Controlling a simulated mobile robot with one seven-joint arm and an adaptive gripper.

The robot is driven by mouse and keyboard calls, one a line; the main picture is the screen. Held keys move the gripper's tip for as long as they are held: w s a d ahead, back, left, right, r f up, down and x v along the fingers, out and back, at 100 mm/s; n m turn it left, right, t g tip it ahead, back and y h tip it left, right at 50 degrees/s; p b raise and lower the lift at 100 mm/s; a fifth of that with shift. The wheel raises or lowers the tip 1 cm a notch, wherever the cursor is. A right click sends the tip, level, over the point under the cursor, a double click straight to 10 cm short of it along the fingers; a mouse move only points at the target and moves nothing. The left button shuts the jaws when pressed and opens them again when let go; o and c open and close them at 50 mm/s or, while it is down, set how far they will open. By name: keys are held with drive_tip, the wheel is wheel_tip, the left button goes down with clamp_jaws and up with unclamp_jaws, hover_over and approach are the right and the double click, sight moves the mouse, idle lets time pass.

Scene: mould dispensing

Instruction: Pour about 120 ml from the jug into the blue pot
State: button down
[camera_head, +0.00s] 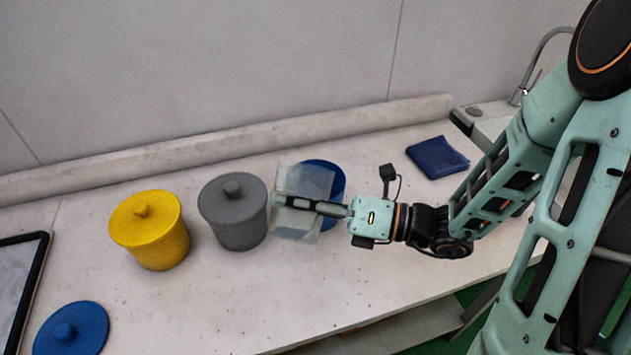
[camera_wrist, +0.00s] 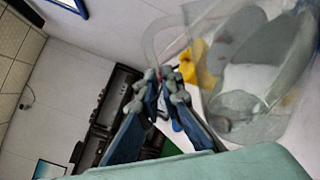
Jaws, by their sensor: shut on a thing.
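My gripper (camera_head: 290,201) is shut on the clear jug (camera_head: 312,180) and holds it over the left side of the blue pot (camera_head: 339,182). The pot has no lid on it, and the jug and gripper hide part of its opening. The jug looks tilted, but how far I cannot tell. In the wrist view my gripper (camera_wrist: 163,82) is beside the see-through jug (camera_wrist: 265,75), at its handle. The liquid level and any stream are not clear. The blue lid (camera_head: 72,330) lies on the table at the lower left.
A grey lidded pot (camera_head: 233,216) stands close to the left of the jug. A yellow lidded pot (camera_head: 152,235) stands further left, near a black-edged tray (camera_head: 40,262). A folded blue cloth (camera_head: 437,157) and a sink tap (camera_head: 522,85) are at right. The front of the table (camera_head: 260,305) is clear.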

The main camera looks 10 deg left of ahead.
sight(284, 216)
drive_tip(key=shift+w+r+m+p, duration=0.3)
drive_tip(key=shift+w+r+p, duration=0.2)
drive_tip(key=shift+r+p, duration=0.1)
drive_tip(key=shift+p, duration=0.1)
drive_tip(key=shift+w+r+m+p, duration=0.4)
drive_tip(key=shift+r+m+p, duration=0.15)
drive_tip(key=shift+m+p, duration=0.15)
idle(1.8)
drive_tip(key=f+b, duration=0.1)
drive_tip(key=s+f+n+b, duration=0.1)
drive_tip(key=shift+f+b, duration=0.1)
drive_tip(key=shift+b, duration=0.2)
drive_tip(key=shift+s+f+n+b, duration=0.25)
drive_tip(key=shift+s+n+b, duration=0.05)
drive_tip(key=shift+n+b, duration=0.15)
drive_tip(key=shift+s+a+r+n+p, duration=0.1)
drive_tip(key=shift+s+r+n+p, duration=0.25)
drive_tip(key=shift+p, duration=1.7)
drive_tip(key=shift+s+f+n, duration=0.2)
drive_tip(key=shift+f+n, duration=0.2)
drive_tip(key=shift+f, duration=0.2)
drive_tip(key=shift+s+a+f+n+t+p, duration=0.1)
drive_tip(key=shift+s+f+n+t+p, duration=0.25)
drive_tip(key=shift+f, duration=0.45)
